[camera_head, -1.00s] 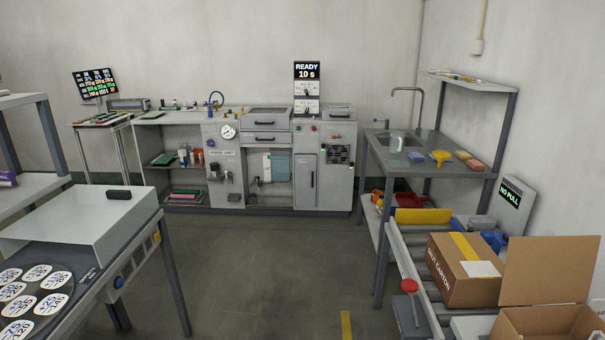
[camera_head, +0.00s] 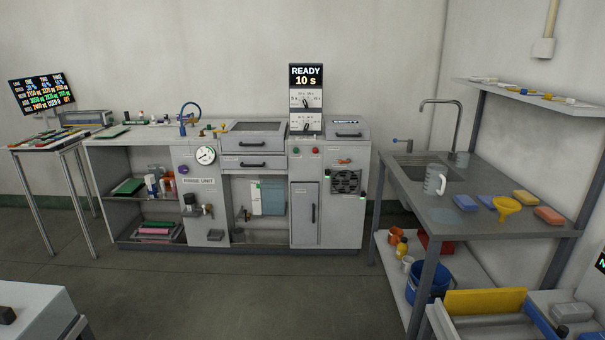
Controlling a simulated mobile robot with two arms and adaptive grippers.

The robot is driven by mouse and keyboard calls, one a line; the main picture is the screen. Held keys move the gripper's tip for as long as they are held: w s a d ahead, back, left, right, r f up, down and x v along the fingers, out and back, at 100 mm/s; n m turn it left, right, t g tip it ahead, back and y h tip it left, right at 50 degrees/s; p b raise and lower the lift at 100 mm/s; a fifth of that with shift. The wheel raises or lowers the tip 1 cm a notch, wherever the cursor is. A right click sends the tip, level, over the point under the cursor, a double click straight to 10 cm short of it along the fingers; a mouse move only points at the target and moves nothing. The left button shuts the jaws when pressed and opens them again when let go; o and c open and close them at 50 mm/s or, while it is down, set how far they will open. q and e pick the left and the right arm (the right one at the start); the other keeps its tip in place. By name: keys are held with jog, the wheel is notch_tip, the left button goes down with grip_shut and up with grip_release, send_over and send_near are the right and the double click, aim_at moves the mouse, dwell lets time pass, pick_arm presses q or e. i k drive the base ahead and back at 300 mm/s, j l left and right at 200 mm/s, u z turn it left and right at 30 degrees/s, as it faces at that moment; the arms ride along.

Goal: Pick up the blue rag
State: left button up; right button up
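Two small blue pieces lie on the grey sink table at the right. One is a blue block-like piece (camera_head: 465,203), and a flatter blue piece (camera_head: 486,201) lies beside it, partly behind a yellow funnel (camera_head: 506,208). The flatter one may be the blue rag, but it is too small to be sure. A pale blue sheet (camera_head: 273,197) also shows in the open bay of the rinse unit; I cannot tell if it is cloth. Neither of my grippers is in view.
The sink table (camera_head: 440,215) also holds a grey mug (camera_head: 435,180), a yellow sponge (camera_head: 525,198) and an orange sponge (camera_head: 549,216). A blue bucket (camera_head: 427,283) stands on its lower shelf. A yellow-edged bin (camera_head: 485,302) is in front. The middle floor is clear.

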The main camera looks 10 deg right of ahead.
aim_at(466, 203)
jog(key=i+j+z, duration=0.2)
jog(key=i+z, duration=0.2)
jog(key=i, duration=0.35)
jog(key=i+j+z, duration=0.4)
jog(key=i, duration=0.35)
jog(key=i+j+z, duration=0.4)
jog(key=i+j, duration=0.3)
jog(key=i, duration=0.15)
jog(key=i+j+z, duration=0.2)
jog(key=i+z, duration=0.15)
jog(key=i+j+z, duration=0.35)
jog(key=i+l, duration=0.05)
